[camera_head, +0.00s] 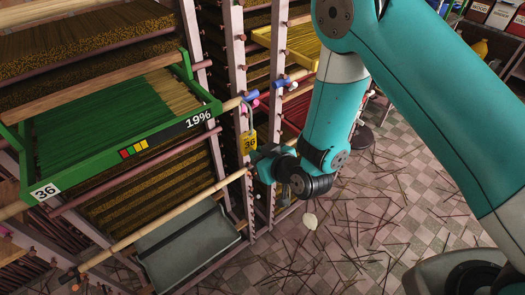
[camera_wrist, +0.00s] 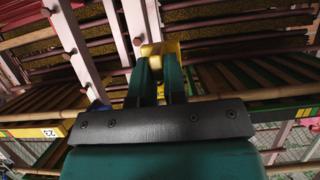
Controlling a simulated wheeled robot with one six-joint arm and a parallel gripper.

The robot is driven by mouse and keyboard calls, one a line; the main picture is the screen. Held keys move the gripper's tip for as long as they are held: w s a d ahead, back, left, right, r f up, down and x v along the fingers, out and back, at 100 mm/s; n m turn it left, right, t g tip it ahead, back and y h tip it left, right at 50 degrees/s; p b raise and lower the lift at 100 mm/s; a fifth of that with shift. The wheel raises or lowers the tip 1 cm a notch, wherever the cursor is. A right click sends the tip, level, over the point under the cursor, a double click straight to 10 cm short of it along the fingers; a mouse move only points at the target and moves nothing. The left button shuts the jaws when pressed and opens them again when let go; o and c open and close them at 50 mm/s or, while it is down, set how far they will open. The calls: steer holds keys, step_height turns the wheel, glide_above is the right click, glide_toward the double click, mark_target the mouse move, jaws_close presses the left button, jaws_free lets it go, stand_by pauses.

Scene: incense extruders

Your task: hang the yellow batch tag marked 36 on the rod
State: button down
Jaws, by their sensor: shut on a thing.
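The yellow batch tag (camera_head: 249,142) marked 36 is upright at the tip of my gripper (camera_head: 256,156), by a pale rack post. In the wrist view the tag (camera_wrist: 160,47) sits between the fingertips of my gripper (camera_wrist: 158,62), which is shut on it. A pale wooden rod (camera_head: 165,216) slants up across the front of the rack and ends close to my gripper. A second pale rod (camera_head: 231,104) ends above the tag, at a blue piece. I cannot tell which rod is meant. The tag's lower edge is partly hidden by the fingers.
A green tray (camera_head: 60,178) labelled 36 and 19% sticks out of the rack at left. A grey bin (camera_head: 186,244) is below it. Rack posts (camera_head: 236,60) with short pegs stand close to my gripper. Thin sticks litter the checkered floor (camera_head: 370,215).

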mark_target(250, 147)
steer(key=shift+w+a+r+p, duration=0.2)
steer(key=shift+w+a+p, duration=0.45)
steer(key=shift+p, duration=1.1)
steer(key=shift+w+a+p, duration=0.25)
steer(key=shift+w+p, duration=0.1)
steer(key=shift+w, duration=0.15)
steer(key=shift+w+a+p, duration=0.2)
steer(key=shift+w+p, duration=0.15)
steer(key=shift+w, duration=0.1)
steer(key=shift+x, duration=1.05)
steer(key=shift+f+b, duration=0.75)
steer(key=shift+b, duration=0.3)
steer(key=c, duration=0.8)
jaws_free()
steer(key=shift+d, duration=0.1)
